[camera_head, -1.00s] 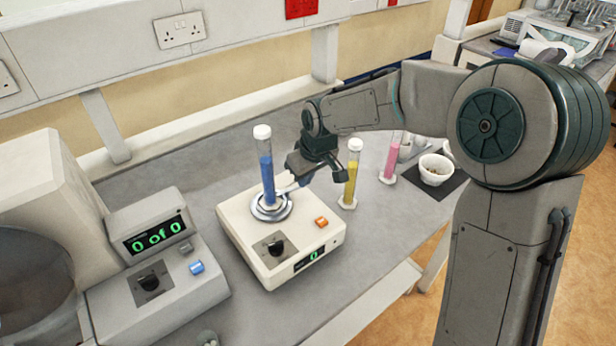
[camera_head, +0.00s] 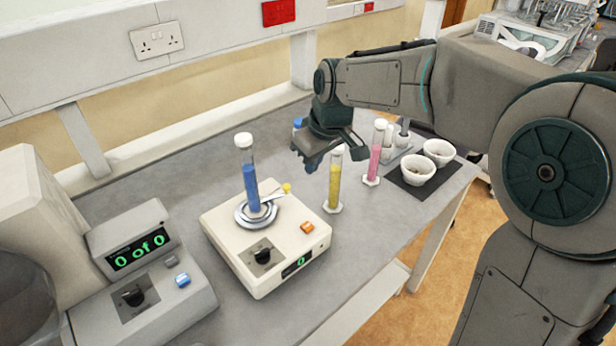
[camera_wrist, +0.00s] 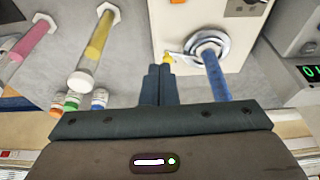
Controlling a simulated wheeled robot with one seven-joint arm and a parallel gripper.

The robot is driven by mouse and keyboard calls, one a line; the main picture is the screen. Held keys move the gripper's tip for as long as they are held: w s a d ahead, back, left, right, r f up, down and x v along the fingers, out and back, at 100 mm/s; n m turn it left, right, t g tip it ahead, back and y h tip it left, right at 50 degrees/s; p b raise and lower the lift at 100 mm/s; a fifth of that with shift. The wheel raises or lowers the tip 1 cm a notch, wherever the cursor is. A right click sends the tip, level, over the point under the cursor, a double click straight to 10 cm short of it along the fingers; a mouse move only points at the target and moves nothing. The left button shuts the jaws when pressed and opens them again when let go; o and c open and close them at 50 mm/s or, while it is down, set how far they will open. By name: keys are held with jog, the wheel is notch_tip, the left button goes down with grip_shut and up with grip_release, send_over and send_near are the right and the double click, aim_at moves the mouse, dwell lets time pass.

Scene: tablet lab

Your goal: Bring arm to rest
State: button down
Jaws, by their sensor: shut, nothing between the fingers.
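My gripper (camera_head: 309,164) hangs above the bench behind the yellow tube, with my arm reaching in from the right. In the wrist view its two fingers (camera_wrist: 160,84) are together with nothing between them. The blue tube (camera_head: 249,176) stands on the round plate of the cream device (camera_head: 265,245); it also shows in the wrist view (camera_wrist: 215,75). A spoon-like piece with a yellow end (camera_head: 287,188) lies at the plate. The yellow tube (camera_head: 334,182) and the pink tube (camera_head: 375,155) stand upright on the bench to the right.
White bowls (camera_head: 417,168) sit on a dark mat (camera_head: 397,178) at the right. Several small capped bottles (camera_wrist: 98,97) show near the yellow tube in the wrist view. The bench's (camera_head: 160,182) back left is clear.

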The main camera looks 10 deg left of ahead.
jog(key=shift+d+r, duration=0.2)
jog(key=shift+r, duration=0.35)
jog(key=s+d+m+t+h, duration=0.1)
jog(key=s+d+m, duration=0.4)
jog(key=s+d, duration=0.5)
jog(key=d+h, duration=0.1)
jog(key=d, duration=0.3)
jog(key=shift+s+d+m, duration=0.2)
jog(key=shift+d+m, duration=0.15)
jog(key=shift+m, duration=0.05)
jog(key=c, duration=2)
grip_release()
jog(key=s+d+m, duration=0.1)
jog(key=s+d, duration=0.1)
jog(key=s, duration=0.1)
jog(key=s+d+f+m, duration=0.1)
jog(key=s+d, duration=0.1)
jog(key=s, duration=0.1)
jog(key=s+d+f+m, duration=0.1)
jog(key=s+d+m, duration=0.1)
jog(key=s, duration=0.1)
jog(key=shift+d+f+h, duration=0.2)
jog(key=shift+d+h, duration=0.1)
jog(key=shift+d, duration=0.1)
jog(key=o, duration=0.7)
jog(key=shift+s+d+f, duration=0.1)
jog(key=shift+s, duration=0.05)
